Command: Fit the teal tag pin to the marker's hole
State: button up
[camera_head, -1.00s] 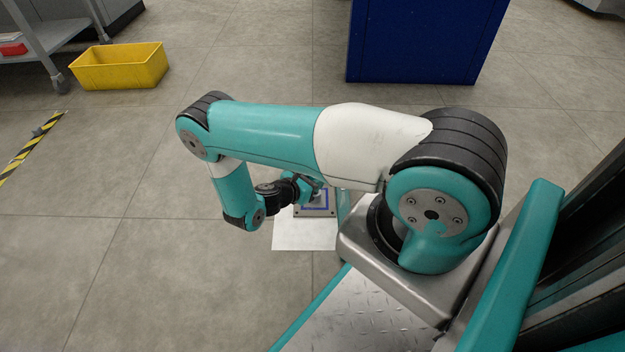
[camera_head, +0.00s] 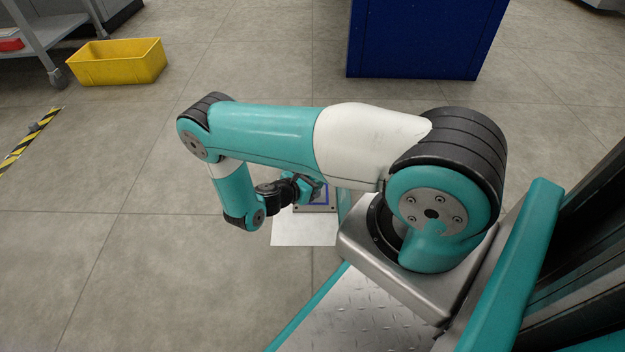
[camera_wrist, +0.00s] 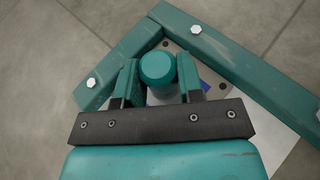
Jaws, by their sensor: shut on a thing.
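My gripper (camera_wrist: 158,78) is shut on the teal tag pin (camera_wrist: 157,67), whose round top shows between the two teal fingers in the wrist view. The pin's lower end is hidden, so I cannot tell whether it meets the hole. The marker is a grey plate with a blue-edged square (camera_head: 328,208), on a white sheet (camera_head: 300,233) on the floor. In the wrist view part of the marker plate (camera_wrist: 182,46) shows behind the pin. Its hole is hidden. In the head view my gripper (camera_head: 314,190) is over the marker's left part, partly blocked by my wrist.
Teal bars with pale bolts (camera_wrist: 240,66) form a corner around the plate in the wrist view, close to the fingers. A yellow bin (camera_head: 117,64), a grey cart (camera_head: 45,45) and a blue cabinet (camera_head: 420,40) stand farther back.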

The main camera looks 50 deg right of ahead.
jog(key=shift+f+b, duration=0.55)
jog(key=shift+f, duration=0.15)
jog(key=o, duration=1)
jog(key=shift+a, duration=0.1)
jog(key=p+v, duration=0.7)
jog(key=v, duration=1)
jog(key=shift+w+a, duration=0.1)
